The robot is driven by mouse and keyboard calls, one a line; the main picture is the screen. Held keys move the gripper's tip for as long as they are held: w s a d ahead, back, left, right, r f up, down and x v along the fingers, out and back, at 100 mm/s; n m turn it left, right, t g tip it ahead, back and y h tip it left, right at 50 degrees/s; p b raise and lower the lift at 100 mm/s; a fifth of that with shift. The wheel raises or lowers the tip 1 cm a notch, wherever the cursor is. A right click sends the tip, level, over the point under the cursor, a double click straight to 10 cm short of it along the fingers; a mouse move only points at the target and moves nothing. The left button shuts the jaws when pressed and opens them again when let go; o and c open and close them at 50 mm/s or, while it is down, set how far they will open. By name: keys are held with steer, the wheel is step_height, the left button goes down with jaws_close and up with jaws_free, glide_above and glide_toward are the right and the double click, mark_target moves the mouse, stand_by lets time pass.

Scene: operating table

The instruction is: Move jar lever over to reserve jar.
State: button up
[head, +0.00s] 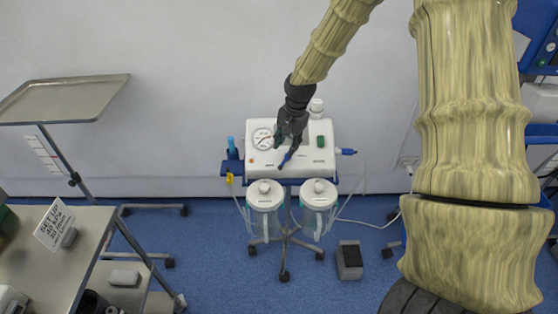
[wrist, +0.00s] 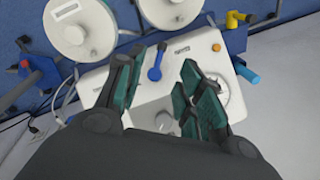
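The jar lever is a small blue handle (wrist: 155,62) on the front of the white suction unit. In the head view the lever (head: 285,160) slants down and left, toward the left jar (head: 265,208). A second, similar jar (head: 318,208) hangs to its right. Their lids show at the top of the wrist view, left-right swapped. No legible label tells me which is the reserve jar. My gripper (head: 292,137) is over the unit's front, above the lever. In the wrist view my gripper (wrist: 163,72) is open and empty, with the lever visible between its fingers.
Blue fittings stick out at both sides. A steel table with a sign (head: 54,222) stands at left. A grey pedal box (head: 349,259) is on the floor.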

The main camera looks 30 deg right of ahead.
mark_target(282, 164)
steer(key=shift+w+a+f+p, duration=0.1)
steer(key=shift+w+f+p, duration=0.15)
steer(key=shift+f, duration=1.45)
steer(key=shift+w+a+f+p, duration=0.15)
steer(key=shift+w+f, duration=0.25)
steer(key=shift+f, duration=1.35)
steer(key=shift+w+a+f+p, duration=0.1)
steer(key=shift+w+f+p, duration=0.15)
steer(key=shift+f, duration=1.45)
jaws_close()
